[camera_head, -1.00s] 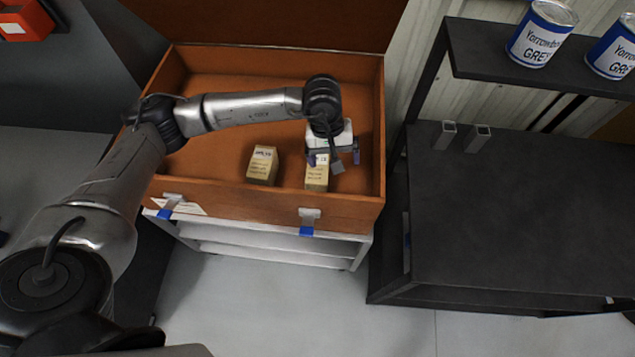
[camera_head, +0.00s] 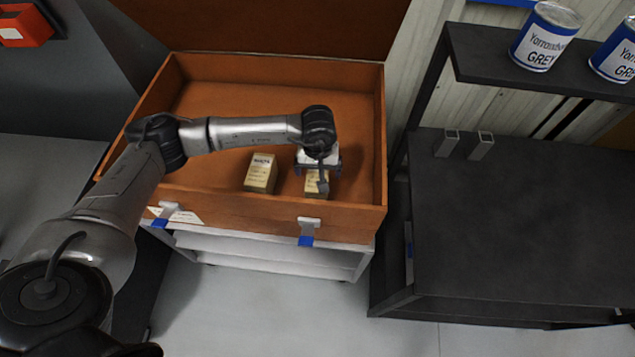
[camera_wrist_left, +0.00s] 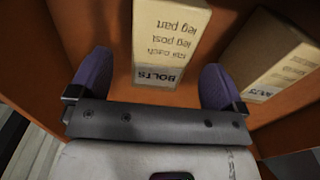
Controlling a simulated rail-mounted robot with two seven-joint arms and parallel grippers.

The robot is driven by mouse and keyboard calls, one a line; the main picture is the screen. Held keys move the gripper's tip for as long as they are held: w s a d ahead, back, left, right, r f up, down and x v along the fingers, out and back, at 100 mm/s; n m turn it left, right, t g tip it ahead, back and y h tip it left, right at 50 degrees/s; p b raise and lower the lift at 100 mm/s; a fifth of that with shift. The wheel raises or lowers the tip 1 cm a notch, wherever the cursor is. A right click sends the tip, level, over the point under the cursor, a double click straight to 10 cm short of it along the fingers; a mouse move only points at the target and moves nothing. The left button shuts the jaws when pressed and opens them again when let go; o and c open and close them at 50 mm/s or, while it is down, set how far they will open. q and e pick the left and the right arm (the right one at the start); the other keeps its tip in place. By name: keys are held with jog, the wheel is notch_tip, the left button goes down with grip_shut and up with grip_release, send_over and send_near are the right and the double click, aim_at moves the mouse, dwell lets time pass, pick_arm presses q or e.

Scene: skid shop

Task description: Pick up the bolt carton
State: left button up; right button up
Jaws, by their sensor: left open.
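The bolt carton (camera_head: 313,187) is a tan box inside the orange wooden chest (camera_head: 345,214), near its front wall. My left gripper (camera_head: 319,169) is over it and hides part of it. In the left wrist view the carton (camera_wrist_left: 165,40) reads BOLTS, its lettering upside down. It stands between the two purple fingers of the open gripper (camera_wrist_left: 156,78), with gaps on both sides. I cannot tell how far down the fingers reach. My right gripper is not in view.
A similar tan carton (camera_head: 260,174) stands to the left in the chest; it also shows in the left wrist view (camera_wrist_left: 268,55). The chest walls surround both. A dark bench (camera_head: 530,230) with cans (camera_head: 545,37) on its shelf stands at right. The back of the chest is clear.

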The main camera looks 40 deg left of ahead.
aim_at(318, 175)
pick_arm(q)
jog(key=shift+a+f, duration=0.1)
jog(key=shift+f, duration=2.45)
jog(key=shift+r, duration=0.1)
jog(key=c, duration=1.3)
